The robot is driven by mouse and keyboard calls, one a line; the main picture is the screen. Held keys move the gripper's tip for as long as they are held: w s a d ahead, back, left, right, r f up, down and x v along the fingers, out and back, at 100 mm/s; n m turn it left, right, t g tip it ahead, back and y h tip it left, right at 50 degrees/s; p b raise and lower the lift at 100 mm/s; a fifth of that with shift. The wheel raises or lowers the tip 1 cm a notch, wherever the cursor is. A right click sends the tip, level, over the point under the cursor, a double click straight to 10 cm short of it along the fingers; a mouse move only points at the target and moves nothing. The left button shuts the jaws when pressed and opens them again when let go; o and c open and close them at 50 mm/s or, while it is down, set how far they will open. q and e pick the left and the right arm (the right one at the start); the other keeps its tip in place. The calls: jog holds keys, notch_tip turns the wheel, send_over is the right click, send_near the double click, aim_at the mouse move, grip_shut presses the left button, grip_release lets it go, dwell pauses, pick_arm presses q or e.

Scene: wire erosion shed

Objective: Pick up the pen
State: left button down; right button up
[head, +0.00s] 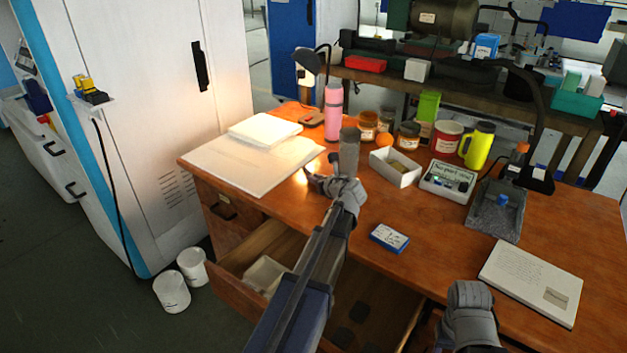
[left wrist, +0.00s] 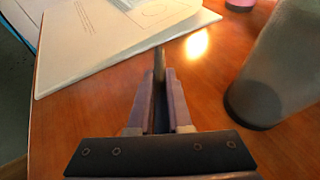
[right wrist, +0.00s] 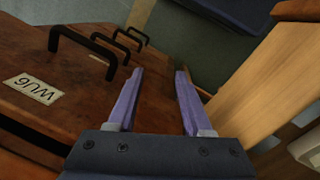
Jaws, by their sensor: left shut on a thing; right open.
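The pen, a thin dark rod, shows between my left gripper's (left wrist: 159,85) fingertips in the left wrist view; its tip (left wrist: 159,60) sticks out past the jaws. My left gripper (head: 314,180) is shut on it, low over the wooden desk (head: 420,207), beside a large white pad or folder (head: 240,168). Most of the pen is hidden by the fingers, and I cannot tell whether it still touches the desk. My right gripper (right wrist: 158,75) is open and empty, in front of the desk's drawer fronts with black handles.
A grey cylinder (head: 349,150) stands close to the right of my left gripper. Behind it are a pink bottle (head: 333,112), jars and mugs. A white box (head: 394,168), a blue card box (head: 389,238) and a notebook (head: 532,280) lie rightward. A drawer (head: 233,295) stands open below.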

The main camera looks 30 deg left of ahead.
pick_arm(q)
notch_tip(320, 180, up, 23)
jog(key=p, duration=2.3)
jog(key=shift+r, duration=0.15)
pick_arm(e)
notch_tip(320, 180, up, 23)
jog(key=shift+r, duration=0.15)
